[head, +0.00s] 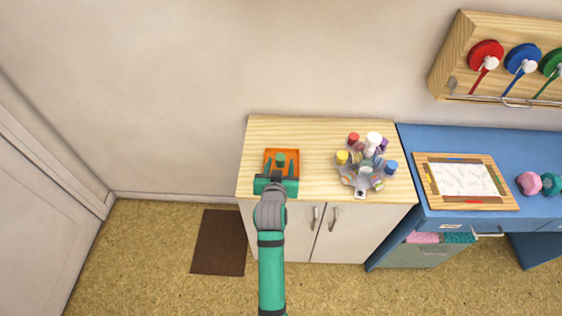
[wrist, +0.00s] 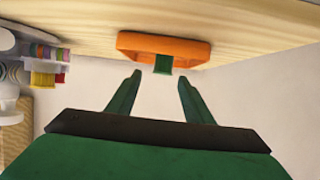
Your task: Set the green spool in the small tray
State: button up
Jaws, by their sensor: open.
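The small orange tray (head: 294,154) sits on the left part of the light wooden cabinet top, and it also shows in the wrist view (wrist: 130,42). The green spool (head: 280,157) stands in the tray, and in the wrist view the spool (wrist: 163,64) sticks out from the tray's opening. My gripper (head: 280,170) is at the tray's near side in the head view. In the wrist view my gripper (wrist: 160,78) is open and empty, its two fingers apart, with the spool just beyond the fingertips and between their lines. Part of the tray's near side is hidden by the gripper.
A grey rack (head: 347,177) with several coloured spools and bottles stands right of the tray. A blue desk (head: 408,140) with a framed drawing board (head: 464,181) adjoins the cabinet. Red, blue and green discs hang on a wooden wall panel (head: 450,62). Bare wood separates tray and rack.

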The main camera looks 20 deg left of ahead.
jog(key=v, duration=0.9)
jog(key=s+d+f+t, duration=0.1)
jog(key=s+d+f, duration=0.35)
jog(key=s, duration=0.35)
jog(key=s+d+f, duration=0.4)
jog(key=s+d, duration=0.2)
jog(key=s, duration=0.2)
jog(key=s+d+r+m+h, duration=0.1)
jog(key=s+d+r, duration=0.1)
jog(key=s, duration=0.7)
jog(key=s+d+r+m+t+h, duration=0.1)
jog(key=s+d+r+h, duration=0.1)
jog(key=s, duration=0.7)
jog(key=shift+s+d+r+m, duration=0.3)
jog(key=shift+d+r, duration=0.2)
jog(key=shift+d, duration=0.7)
